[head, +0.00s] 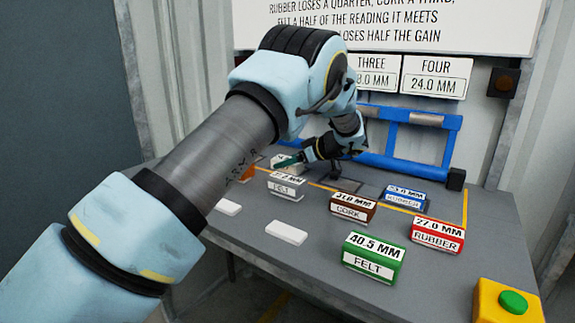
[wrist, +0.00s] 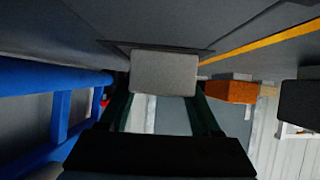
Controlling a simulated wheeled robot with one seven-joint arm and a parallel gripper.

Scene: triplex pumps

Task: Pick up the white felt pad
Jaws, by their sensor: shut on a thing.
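My gripper (head: 291,160) reaches in from the right, low over the back of the table. It is shut on a pale grey-white block (head: 283,158), which shows between the two dark green fingers in the wrist view (wrist: 164,73). No label shows on this block, so I cannot tell its material. I cannot tell if it touches the table. A white block labelled 27.2 MM FELT (head: 285,187) stands on the table just in front of it in the head view. The fingers partly hide the held block.
An orange block (wrist: 230,90) stands close by. Brown cork (head: 351,208), blue rubber (head: 403,198), red rubber (head: 437,236) and green felt (head: 373,258) blocks stand to the right. A blue frame (head: 440,155) stands behind. Two white slabs (head: 286,233) lie in front.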

